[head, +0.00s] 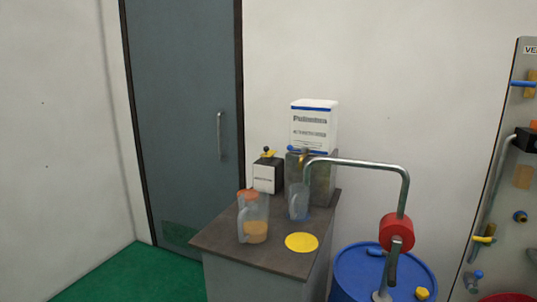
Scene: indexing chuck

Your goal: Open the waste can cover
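I cannot pick out a waste can or its cover with certainty. A red rounded edge (508,297) shows at the bottom right, cut off by the frame, and I cannot tell what it belongs to. A blue drum (352,275) with a hand pump and a yellow cap (422,293) stands beside the cabinet. Neither of my grippers is in view.
A grey cabinet (228,245) bears jugs, a yellow disc (301,242), a small black-and-white box (267,176) and a white box (314,125). A bent pump pipe (390,166) reaches over it. A valve panel (510,150) stands right, a grey door (185,110) left. Green floor (115,280) is clear.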

